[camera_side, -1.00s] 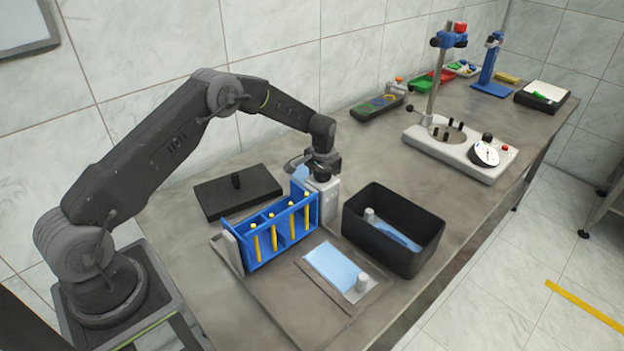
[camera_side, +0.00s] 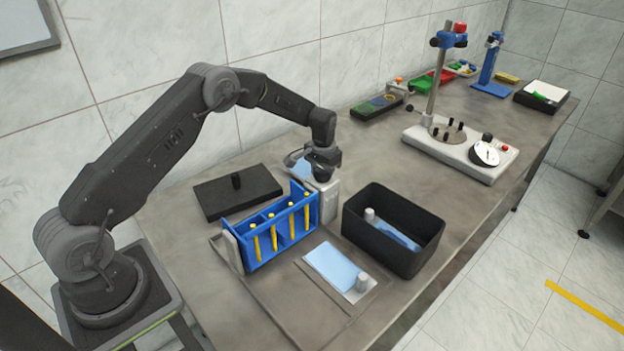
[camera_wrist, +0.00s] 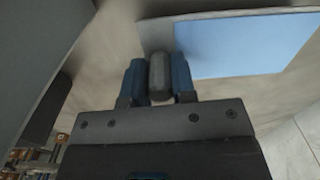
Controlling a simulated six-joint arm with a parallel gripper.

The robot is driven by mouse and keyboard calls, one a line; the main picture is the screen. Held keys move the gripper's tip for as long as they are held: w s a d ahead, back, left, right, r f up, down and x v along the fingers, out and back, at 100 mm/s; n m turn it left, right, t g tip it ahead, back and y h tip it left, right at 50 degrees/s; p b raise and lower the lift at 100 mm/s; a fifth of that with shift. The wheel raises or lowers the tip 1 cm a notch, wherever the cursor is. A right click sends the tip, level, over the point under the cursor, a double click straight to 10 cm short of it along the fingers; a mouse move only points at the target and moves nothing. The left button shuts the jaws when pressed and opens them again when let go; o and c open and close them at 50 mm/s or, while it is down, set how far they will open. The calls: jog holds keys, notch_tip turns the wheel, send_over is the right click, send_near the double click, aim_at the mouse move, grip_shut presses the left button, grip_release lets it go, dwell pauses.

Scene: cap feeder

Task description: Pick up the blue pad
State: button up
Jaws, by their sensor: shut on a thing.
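My gripper (camera_side: 322,170) is behind the right end of the blue rack in the side view. In the wrist view its two blue fingers (camera_wrist: 158,82) are shut on a grey knob (camera_wrist: 160,72) of a blue pad (camera_wrist: 245,45). That pad has a grey plate along its edge. It also shows in the side view (camera_side: 301,169), partly hidden by my gripper and the rack. It appears tilted. A second blue pad (camera_side: 333,265) with a grey knob lies flat on the front plate. Another (camera_side: 398,235) lies in the black bin.
The blue rack (camera_side: 278,236) with several yellow rods stands close in front of my gripper. A black lidded block (camera_side: 215,200) is to the left, and the open black bin (camera_side: 410,258) to the right. Instruments (camera_side: 455,150) stand farther back.

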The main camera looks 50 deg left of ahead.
jog(key=shift+r, duration=2.55)
